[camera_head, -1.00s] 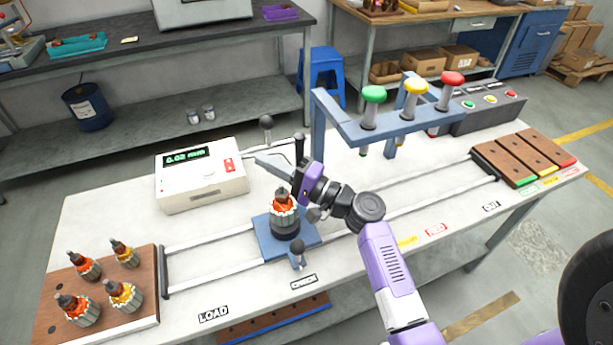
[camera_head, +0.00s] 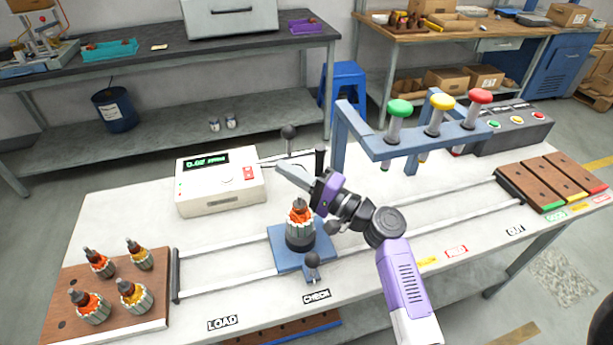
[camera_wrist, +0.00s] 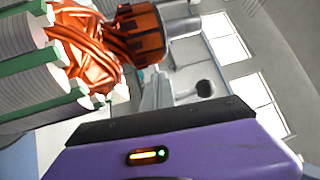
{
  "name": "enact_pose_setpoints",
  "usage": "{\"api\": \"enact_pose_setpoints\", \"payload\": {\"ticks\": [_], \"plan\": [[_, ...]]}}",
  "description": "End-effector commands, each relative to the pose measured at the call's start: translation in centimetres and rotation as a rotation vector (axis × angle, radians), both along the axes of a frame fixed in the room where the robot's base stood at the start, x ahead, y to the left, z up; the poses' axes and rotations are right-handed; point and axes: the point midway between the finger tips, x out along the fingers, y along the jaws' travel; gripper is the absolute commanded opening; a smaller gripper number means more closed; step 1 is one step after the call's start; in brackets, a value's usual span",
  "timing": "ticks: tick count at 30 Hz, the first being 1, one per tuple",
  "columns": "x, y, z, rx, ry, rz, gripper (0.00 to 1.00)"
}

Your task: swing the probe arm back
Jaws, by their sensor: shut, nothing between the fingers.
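The gauge box (camera_head: 221,182) stands on the bench with a green-lit display. The probe arm (camera_head: 287,158) runs right from behind it to a dark upright post (camera_head: 320,163), with a black ball knob (camera_head: 289,132) standing up on it. My gripper (camera_head: 281,169) is shut and empty, its grey fingers pointing left just in front of the probe arm; I cannot tell if they touch it. An armature (camera_head: 300,229) with orange windings stands upright on the blue carriage (camera_head: 286,257), below my gripper. In the wrist view, the armature (camera_wrist: 88,45) fills the upper left and the knob (camera_wrist: 205,88) shows beyond the fingers (camera_wrist: 156,92).
A blue frame (camera_head: 370,145) with green, yellow and red plungers stands right of my gripper. Rails (camera_head: 225,250) run along the bench. A wooden tray (camera_head: 70,312) holds several armatures at left. A second black knob (camera_head: 312,260) stands on the carriage's front.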

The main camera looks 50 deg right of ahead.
Motion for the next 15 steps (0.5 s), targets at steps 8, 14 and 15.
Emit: {"api": "enact_pose_setpoints", "payload": {"ticks": [8, 14, 15], "plan": [[-4.7, -0.6, -1.4, 0.005, 0.006, -0.002, 0.0], [-6.6, -0.8, -1.8, 0.004, 0.007, 0.0, 0.0], [-6.7, -0.8, -1.8, 0.004, 0.007, 0.0, 0.0]]}}
